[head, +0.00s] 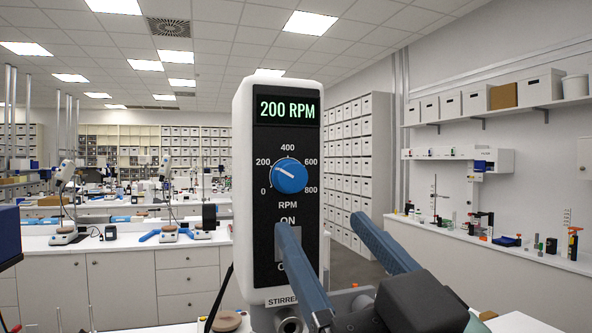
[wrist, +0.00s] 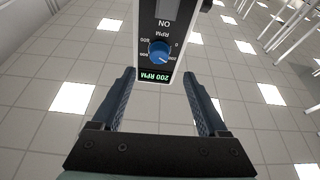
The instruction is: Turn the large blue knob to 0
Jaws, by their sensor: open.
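The large blue knob (head: 290,177) sits on the black front panel of a white stirrer unit (head: 243,190). Its white pointer line points up and left, near the 200 mark of a scale from 0 to 800. The green display (head: 287,109) reads 200 RPM. My gripper (head: 318,220) is open, its two blue-grey fingers below and right of the knob and apart from it. In the wrist view the knob (wrist: 159,51) appears upside down, beyond and between the spread fingertips (wrist: 160,75). One finger partly hides the ON switch (head: 321,245) and the lower label.
A white bench (head: 130,235) with several lab devices stands behind on the left. A bench with small bottles (head: 480,240) runs along the right wall. A black cable (head: 220,298) hangs beside the stirrer unit. The space around the knob's front looks clear.

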